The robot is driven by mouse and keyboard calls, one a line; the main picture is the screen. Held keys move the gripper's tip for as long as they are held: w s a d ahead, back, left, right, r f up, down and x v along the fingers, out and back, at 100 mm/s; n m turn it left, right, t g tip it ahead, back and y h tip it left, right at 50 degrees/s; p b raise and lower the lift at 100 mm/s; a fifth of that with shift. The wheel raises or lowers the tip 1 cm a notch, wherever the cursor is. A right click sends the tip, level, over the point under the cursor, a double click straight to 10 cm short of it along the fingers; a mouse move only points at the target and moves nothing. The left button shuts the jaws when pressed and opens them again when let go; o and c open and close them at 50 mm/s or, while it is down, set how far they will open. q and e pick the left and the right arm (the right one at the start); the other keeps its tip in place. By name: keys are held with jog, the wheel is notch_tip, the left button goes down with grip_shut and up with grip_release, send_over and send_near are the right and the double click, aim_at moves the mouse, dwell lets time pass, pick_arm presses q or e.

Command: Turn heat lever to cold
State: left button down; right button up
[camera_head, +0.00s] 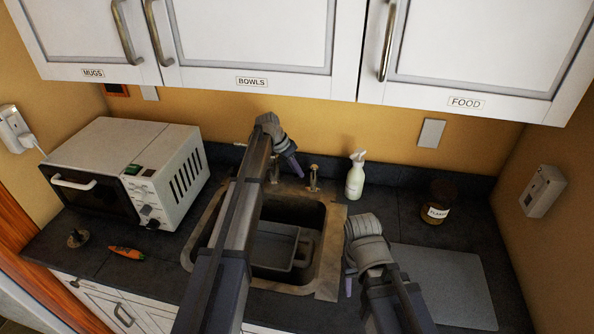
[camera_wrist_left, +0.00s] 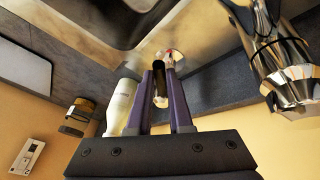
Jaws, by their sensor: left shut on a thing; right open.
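The heat lever (camera_head: 313,178) stands at the back right rim of the sink as a small brass-coloured post. In the left wrist view the lever (camera_wrist_left: 161,92) shows as a dark, shiny cylinder between the purple fingers, with a small red mark by its base. My left gripper (camera_head: 297,172) reaches over the sink to its back edge; in the wrist view its fingers (camera_wrist_left: 162,85) are closed around the lever. The chrome tap (camera_wrist_left: 285,65) is beside it in that view; my left arm hides it in the head view. My right gripper (camera_head: 348,287) is open and empty, pointing down by the sink's right edge.
A white spray bottle (camera_head: 355,178) stands right of the lever, close to my left fingers. A labelled jar (camera_head: 437,205) and a grey board (camera_head: 445,283) are further right. Cabinets (camera_head: 250,45) overhang the counter.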

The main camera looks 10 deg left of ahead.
pick_arm(q)
jog(key=shift+s, duration=0.1)
dwell(0.6)
jog(key=d+n+t+y, duration=0.2)
jog(key=d+n+y, duration=0.4)
jog(key=n, duration=1.2)
jog(key=shift+s+d+t, duration=0.15)
jog(key=shift+d+t, duration=0.25)
jog(key=shift+d, duration=1.85)
jog(key=c, duration=0.8)
grip_release()
jog(key=shift+c, duration=0.2)
